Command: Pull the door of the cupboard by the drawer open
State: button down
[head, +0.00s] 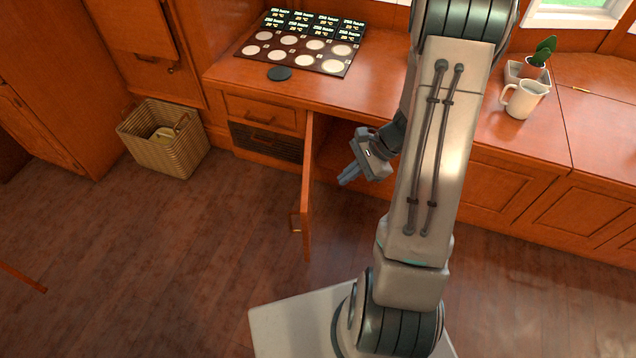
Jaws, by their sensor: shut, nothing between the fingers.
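The cupboard door (307,185) is wooden and stands swung well out from the cabinet front, seen nearly edge-on. Its handle (295,222) shows on the left face near the free edge. The cupboard opening (335,160) lies to the right of the door, partly hidden by my arm. The drawer (262,113) to the left of the door is closed. My gripper (347,178) is shut and empty, to the right of the door in front of the opening. It appears apart from the door and its handle.
A wicker basket (165,138) stands on the floor at left. The counter (375,75) holds a dark board (300,43) with pale discs, a dark round coaster (279,73), a white mug (524,98) and a potted plant (538,65). The floor (200,250) left of the door is clear.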

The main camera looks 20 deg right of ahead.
aim_at(303, 185)
jog(key=d+f+m+t+p, duration=0.1)
jog(key=d+f+m, duration=0.3)
jog(key=w+a+f+b, duration=0.2)
jog(key=w+a+f, duration=0.2)
jog(key=a+f, duration=0.3)
jog(key=a, duration=0.3)
jog(key=shift+w+f+m+t+y+b, duration=0.25)
jog(key=shift+f+m+t+y+b, duration=0.05)
jog(key=shift+m+t, duration=0.1)
jog(key=shift+a, duration=0.1)
